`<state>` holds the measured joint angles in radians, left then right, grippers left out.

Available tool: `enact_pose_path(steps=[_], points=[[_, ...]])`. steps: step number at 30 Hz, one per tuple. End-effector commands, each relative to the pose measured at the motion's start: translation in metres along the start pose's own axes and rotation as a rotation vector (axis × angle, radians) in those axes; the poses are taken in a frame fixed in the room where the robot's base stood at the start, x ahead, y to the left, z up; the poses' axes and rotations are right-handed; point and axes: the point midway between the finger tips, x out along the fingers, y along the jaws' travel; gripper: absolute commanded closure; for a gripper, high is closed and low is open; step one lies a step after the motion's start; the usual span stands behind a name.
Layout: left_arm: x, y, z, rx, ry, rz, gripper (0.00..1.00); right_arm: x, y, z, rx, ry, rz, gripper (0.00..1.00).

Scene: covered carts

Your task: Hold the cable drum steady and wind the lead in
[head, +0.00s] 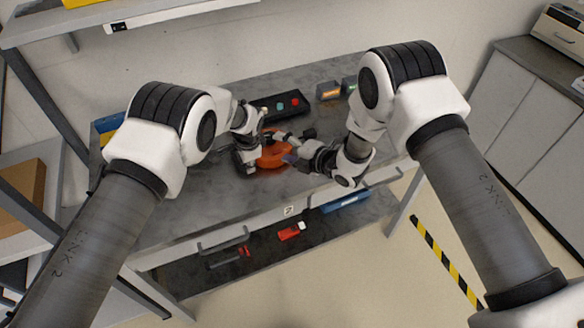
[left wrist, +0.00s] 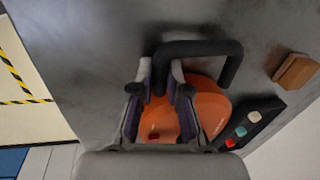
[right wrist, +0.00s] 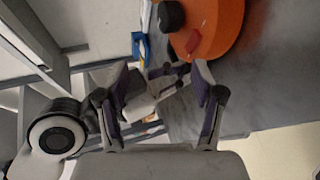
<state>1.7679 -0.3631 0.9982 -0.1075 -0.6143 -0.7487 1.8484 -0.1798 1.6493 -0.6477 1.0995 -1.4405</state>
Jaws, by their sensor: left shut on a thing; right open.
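The orange cable drum (head: 274,161) sits on the grey bench top, partly covered by my grippers in the head view. In the left wrist view the drum (left wrist: 210,108) has a black arched handle (left wrist: 200,47). My left gripper (left wrist: 163,72) is shut on one leg of this handle; it also shows in the head view (head: 256,161). My right gripper (right wrist: 160,72) is open and empty, beside the drum (right wrist: 222,30), whose black knob (right wrist: 171,15) and small red part (right wrist: 193,41) are just beyond its fingers. I cannot make out the lead.
A black box with coloured buttons (head: 280,106) lies behind the drum, with small blocks (head: 328,91) to its right. Blue and yellow items (head: 108,124) stand at the bench's left end. A lower shelf (head: 265,251) holds tools. The bench front right of the drum is partly clear.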

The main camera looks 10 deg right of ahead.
Motion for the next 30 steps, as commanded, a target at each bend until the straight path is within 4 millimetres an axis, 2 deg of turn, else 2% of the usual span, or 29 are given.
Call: enact_pose_path(steps=[11,21,25,30], points=[[0.000,0.000,0.000,0.001,0.000,0.000,1.00,-0.008,-0.015,-0.019,0.819,-0.156,0.033,0.33],[0.000,0.000,0.000,0.000,0.000,-0.001,1.00,-0.026,-0.032,-0.027,1.493,-0.301,0.170,0.33],[0.000,0.000,0.000,0.000,0.000,-0.001,1.00,-0.033,-0.036,-0.029,1.650,-0.333,0.221,0.33],[0.000,0.000,0.000,0.000,0.001,-0.001,1.00,-0.035,-0.037,-0.028,1.721,-0.345,0.250,0.33]])
